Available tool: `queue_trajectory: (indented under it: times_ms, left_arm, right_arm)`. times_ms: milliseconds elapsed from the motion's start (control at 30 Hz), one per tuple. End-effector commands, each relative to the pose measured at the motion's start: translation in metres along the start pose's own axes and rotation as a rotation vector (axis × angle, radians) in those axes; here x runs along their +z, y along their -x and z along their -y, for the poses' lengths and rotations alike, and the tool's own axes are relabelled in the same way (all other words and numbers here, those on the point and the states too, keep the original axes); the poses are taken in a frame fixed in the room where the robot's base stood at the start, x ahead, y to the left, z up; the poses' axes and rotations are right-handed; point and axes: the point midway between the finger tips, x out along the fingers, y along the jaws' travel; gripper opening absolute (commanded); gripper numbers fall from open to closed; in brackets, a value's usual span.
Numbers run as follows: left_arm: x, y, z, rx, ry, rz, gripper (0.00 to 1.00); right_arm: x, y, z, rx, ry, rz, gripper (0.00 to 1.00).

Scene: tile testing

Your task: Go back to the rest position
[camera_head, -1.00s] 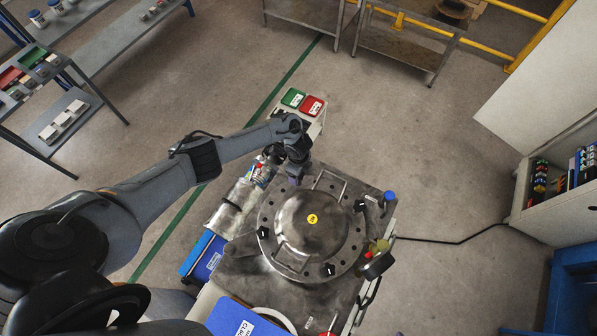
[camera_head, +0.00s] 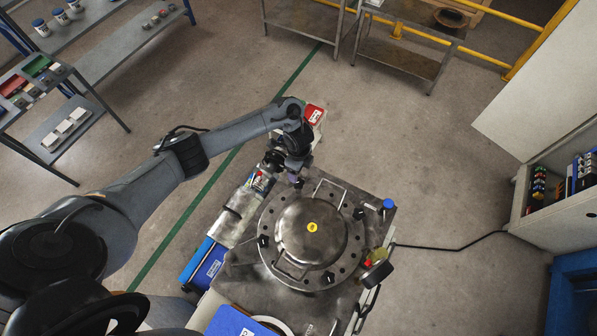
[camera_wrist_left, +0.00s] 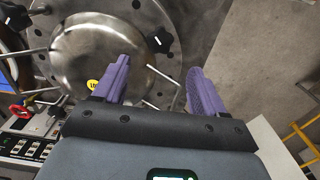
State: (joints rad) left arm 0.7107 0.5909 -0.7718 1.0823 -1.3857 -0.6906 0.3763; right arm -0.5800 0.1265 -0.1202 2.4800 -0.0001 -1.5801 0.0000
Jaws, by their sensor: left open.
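My left arm comes in from the left in the head view. Its gripper (camera_head: 297,180) is above the back left corner of the metal machine, beside the round lidded vessel (camera_head: 318,228). In the left wrist view the two purple fingers of the left gripper (camera_wrist_left: 158,88) are spread apart with nothing between them. The domed steel lid (camera_wrist_left: 95,55) with its yellow sticker shows behind and left of the fingers. My right gripper is not in view.
A red bin (camera_head: 314,114) stands just behind the left wrist. Shelves (camera_head: 75,120) stand at the upper left, an open cabinet (camera_head: 560,190) at the right.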

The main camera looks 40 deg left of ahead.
Motion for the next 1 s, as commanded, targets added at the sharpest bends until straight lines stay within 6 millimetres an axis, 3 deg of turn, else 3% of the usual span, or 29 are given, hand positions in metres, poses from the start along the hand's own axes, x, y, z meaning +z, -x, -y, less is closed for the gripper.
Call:
queue_trajectory:
  times_ms: [533, 667, 767, 900, 1000]
  left_arm:
    - [0.000, 0.007, 0.000, -0.001, 0.001, 0.000, 0.71]
    - [-0.008, 0.005, -0.003, -0.012, -0.005, -0.010, 0.71]
    - [-0.030, -0.001, -0.011, -0.043, -0.021, -0.035, 0.71]
    - [-0.085, -0.006, -0.034, -0.130, -0.027, -0.109, 0.71]
    - [-0.130, 0.002, -0.058, -0.208, 0.017, -0.184, 0.71]
  right_arm:
    - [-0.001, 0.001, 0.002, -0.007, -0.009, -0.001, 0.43]
    - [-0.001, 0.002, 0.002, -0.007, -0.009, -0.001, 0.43]
    - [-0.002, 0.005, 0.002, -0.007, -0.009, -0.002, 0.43]
    - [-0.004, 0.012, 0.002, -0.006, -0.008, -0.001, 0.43]
    - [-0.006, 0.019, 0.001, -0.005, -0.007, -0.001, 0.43]
